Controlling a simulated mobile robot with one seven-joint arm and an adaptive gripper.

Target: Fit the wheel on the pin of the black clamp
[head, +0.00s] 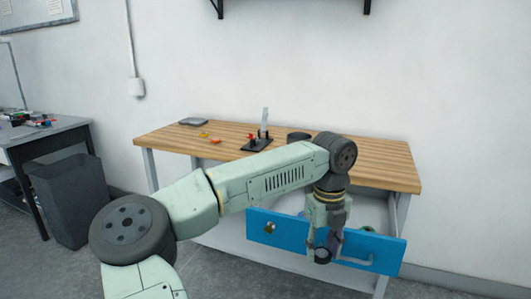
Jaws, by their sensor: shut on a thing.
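The black clamp (257,144) stands on the wooden table, left of its middle, with a pale upright part and a small red part. Its pin is too small to make out. My gripper (323,256) points down in front of the open blue drawer, below the table top. It is shut on a small dark round thing with a paler middle, which looks like the wheel (322,256). The fingers partly cover it. The clamp is well apart from my gripper, up and to the left.
The blue drawer (290,233) stands open under the table (385,172), with a greenish thing (368,230) inside. Its metal handle (356,262) is close to my gripper. A dark round thing (298,136), small orange pieces (215,141) and a grey flat thing (193,122) are on the table.

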